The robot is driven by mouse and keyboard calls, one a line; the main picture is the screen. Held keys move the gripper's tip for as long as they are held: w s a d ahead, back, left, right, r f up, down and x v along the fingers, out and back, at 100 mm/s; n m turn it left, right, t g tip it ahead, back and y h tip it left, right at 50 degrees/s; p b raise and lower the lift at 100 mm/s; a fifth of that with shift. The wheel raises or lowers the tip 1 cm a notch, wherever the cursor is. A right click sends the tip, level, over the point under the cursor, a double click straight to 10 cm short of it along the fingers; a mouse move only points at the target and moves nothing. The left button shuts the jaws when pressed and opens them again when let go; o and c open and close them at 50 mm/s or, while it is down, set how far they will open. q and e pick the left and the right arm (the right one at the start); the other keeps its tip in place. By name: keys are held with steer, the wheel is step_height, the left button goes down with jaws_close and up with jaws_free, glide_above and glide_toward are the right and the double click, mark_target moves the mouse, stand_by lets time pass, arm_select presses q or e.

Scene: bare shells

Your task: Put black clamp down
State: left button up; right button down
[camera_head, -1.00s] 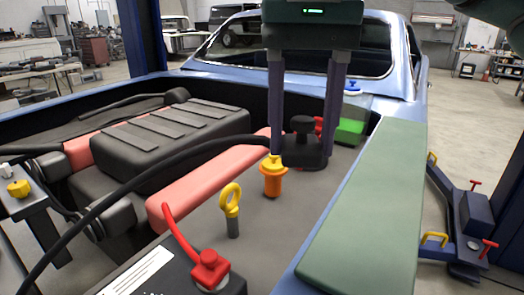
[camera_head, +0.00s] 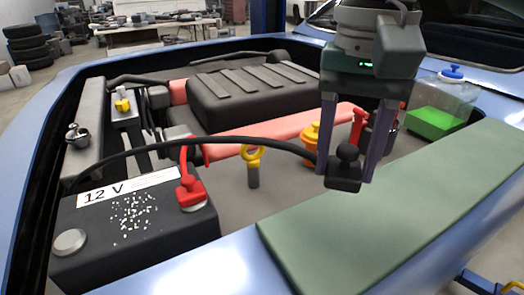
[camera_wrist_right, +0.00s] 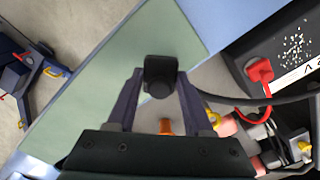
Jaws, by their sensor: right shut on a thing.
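My right gripper (camera_head: 348,181) is shut on the black clamp (camera_head: 345,168), which hangs between its two fingers with its knob upward. The clamp is over the engine bay, by the inner edge of the green mat (camera_head: 400,205) on the fender. A black cable runs from the clamp in an arc to the left over the 12 V battery (camera_head: 130,225). In the right wrist view the clamp (camera_wrist_right: 160,75) sits at the fingertips and overlaps the mat (camera_wrist_right: 110,90). I cannot tell its exact height above the mat. My left gripper is not in view.
A yellow-ringed dipstick (camera_head: 253,160), an orange cap (camera_head: 310,145) and a green-filled reservoir (camera_head: 440,105) stand in the bay. The mat's visible top is bare.

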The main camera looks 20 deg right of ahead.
glide_above(327, 239)
step_height(327, 239, down, 7)
steer(key=shift+f+b, duration=0.1)
steer(key=shift+b, duration=0.3)
step_height(327, 239, down, 4)
steer(key=shift+s+f+b, duration=0.1)
steer(key=shift+b, duration=0.35)
steer(key=shift+f, duration=0.2)
steer(key=shift+c, duration=1.5)
jaws_free()
